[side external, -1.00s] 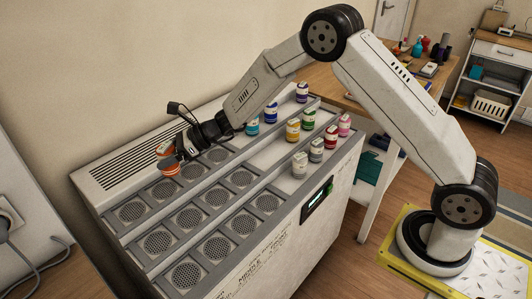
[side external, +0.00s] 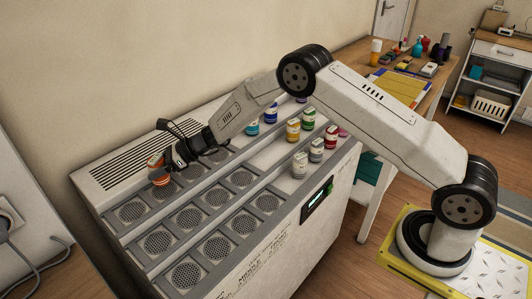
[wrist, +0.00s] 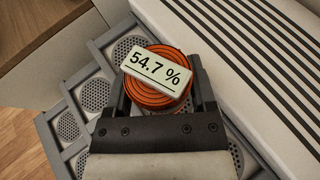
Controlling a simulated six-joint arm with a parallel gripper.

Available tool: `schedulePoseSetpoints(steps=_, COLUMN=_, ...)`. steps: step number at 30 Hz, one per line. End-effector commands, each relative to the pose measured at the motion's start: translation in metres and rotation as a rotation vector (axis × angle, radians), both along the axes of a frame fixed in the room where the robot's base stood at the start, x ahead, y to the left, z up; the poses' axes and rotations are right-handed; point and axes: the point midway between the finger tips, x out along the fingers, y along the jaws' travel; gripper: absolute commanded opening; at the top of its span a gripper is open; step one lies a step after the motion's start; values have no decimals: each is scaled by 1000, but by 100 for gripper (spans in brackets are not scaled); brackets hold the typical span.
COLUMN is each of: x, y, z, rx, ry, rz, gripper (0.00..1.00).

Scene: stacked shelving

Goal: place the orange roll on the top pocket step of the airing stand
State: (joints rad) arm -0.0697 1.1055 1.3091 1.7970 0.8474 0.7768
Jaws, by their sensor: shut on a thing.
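The orange roll (side external: 158,172) has a white top label reading 54.7 % in the wrist view (wrist: 160,72). My gripper (side external: 172,162) is shut on it, with one finger on each side. The roll is upright or nearly so, at the left part of the top pocket step (side external: 131,210) of the airing stand (side external: 250,240). A round mesh pocket shows just below it in the side view. Whether the roll's base touches the step cannot be told, as its underside is hidden.
Several other coloured rolls, including white (side external: 300,165), yellow (side external: 293,130) and green (side external: 308,118), stand on the right part of the steps. Several mesh pockets at the left are empty. A slatted panel (side external: 130,160) lies behind the top step, near the wall.

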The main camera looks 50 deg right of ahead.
Motion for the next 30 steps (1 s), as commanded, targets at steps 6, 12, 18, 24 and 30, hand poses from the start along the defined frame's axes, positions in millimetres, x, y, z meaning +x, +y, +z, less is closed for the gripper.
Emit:
schedulePoseSetpoints(steps=6, x=3, y=1, z=-21, rx=1, ry=2, rz=-1, gripper=8)
schedulePoseSetpoints(steps=12, x=3, y=1, z=-34, rx=0, ry=-2, rz=-1, gripper=8)
schedulePoseSetpoints(steps=18, x=3, y=1, z=-33, rx=1, ry=-2, rz=-1, gripper=8)
schedulePoseSetpoints(steps=24, x=3, y=1, z=-36, rx=0, ry=-2, rz=-1, gripper=8)
schedulePoseSetpoints(steps=30, x=3, y=0, z=-37, rx=0, ry=-2, rz=-1, gripper=100)
